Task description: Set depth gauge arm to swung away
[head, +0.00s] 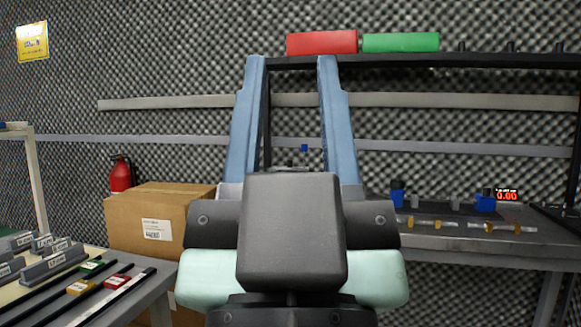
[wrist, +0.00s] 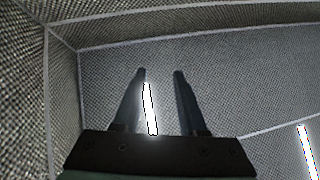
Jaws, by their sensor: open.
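My gripper (head: 291,62) rises in the middle of the head view, its two blue fingers pointing up and well apart. Nothing is between the fingertips. The wrist view also shows the gripper (wrist: 160,72) open and empty, facing the ceiling and its light strips. A small display with red digits (head: 507,195) stands at the back of the right bench (head: 450,243). I cannot make out for sure which part is the depth gauge arm. A dark flat piece (head: 558,219) lies at the bench's right end, partly cut off. My gripper hides the bench's left part.
Blue-topped pieces (head: 485,203) and amber-and-clear parts (head: 432,222) lie on the right bench. At left are a cardboard box (head: 157,215), a fire extinguisher (head: 121,175) and a table (head: 135,300) with labelled blocks.

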